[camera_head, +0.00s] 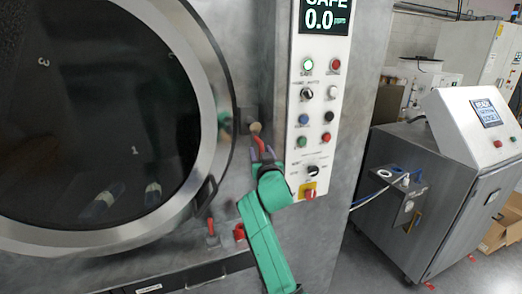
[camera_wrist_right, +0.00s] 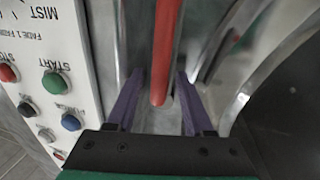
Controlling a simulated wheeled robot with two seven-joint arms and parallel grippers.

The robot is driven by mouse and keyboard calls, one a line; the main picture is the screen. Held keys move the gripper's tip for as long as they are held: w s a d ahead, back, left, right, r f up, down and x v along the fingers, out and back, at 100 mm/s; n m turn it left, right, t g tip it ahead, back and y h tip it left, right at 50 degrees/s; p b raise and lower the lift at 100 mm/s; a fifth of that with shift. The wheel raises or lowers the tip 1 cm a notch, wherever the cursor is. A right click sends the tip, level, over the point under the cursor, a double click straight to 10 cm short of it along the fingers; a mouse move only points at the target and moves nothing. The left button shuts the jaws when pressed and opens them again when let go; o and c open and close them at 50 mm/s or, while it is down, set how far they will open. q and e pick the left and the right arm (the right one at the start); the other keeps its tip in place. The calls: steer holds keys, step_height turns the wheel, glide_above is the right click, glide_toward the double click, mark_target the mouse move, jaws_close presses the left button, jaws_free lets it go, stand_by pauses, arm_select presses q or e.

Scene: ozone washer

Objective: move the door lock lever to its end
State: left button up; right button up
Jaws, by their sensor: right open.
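The door lock lever, a red handle (camera_head: 258,142) on a round mount, sits on the washer's grey front between the round door and the control panel. In the right wrist view it is a red bar (camera_wrist_right: 165,55) that comes in from the top, its rounded end between my finger tips. My right gripper (camera_head: 263,153) is at the lever's lower end. In the wrist view its two purple fingers (camera_wrist_right: 159,75) stand apart, one on each side of the bar, with visible gaps. I cannot tell how deep the bar sits between them. My left gripper is not in view.
The large round door (camera_head: 215,85) with dark glass is on the left. A white control panel (camera_head: 341,85) with buttons and knobs is close on the right. Below are a smaller red handle (camera_head: 211,228) and a red knob (camera_head: 239,232). A grey cabinet (camera_head: 400,240) stands farther right.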

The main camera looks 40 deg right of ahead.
steer(key=shift+d+f, duration=0.1)
jaws_close()
stand_by(1.2)
